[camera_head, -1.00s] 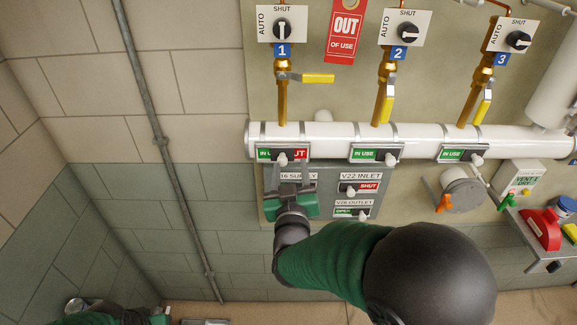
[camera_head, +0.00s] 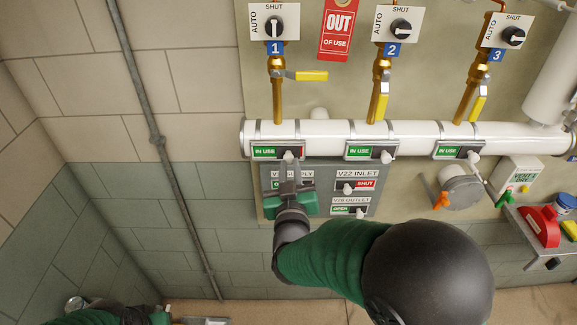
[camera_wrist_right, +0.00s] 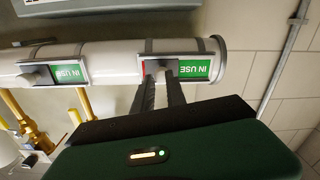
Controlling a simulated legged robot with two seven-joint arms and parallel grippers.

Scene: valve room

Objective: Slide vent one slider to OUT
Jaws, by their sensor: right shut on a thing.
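The vent one slider plate (camera_head: 266,153) is on the left end of the white pipe, below valve 1. The slider knob (camera_head: 289,156) stands in the right part of the plate. My right gripper (camera_head: 288,165) reaches up from below and is shut on the knob.
Two similar slider plates, vent two (camera_head: 360,153) and vent three (camera_head: 448,151), show IN USE. A grey panel (camera_head: 328,205) with V22 and V26 sliders lies below the pipe, partly behind my right gripper. A red OUT OF USE tag (camera_head: 339,28) hangs above.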

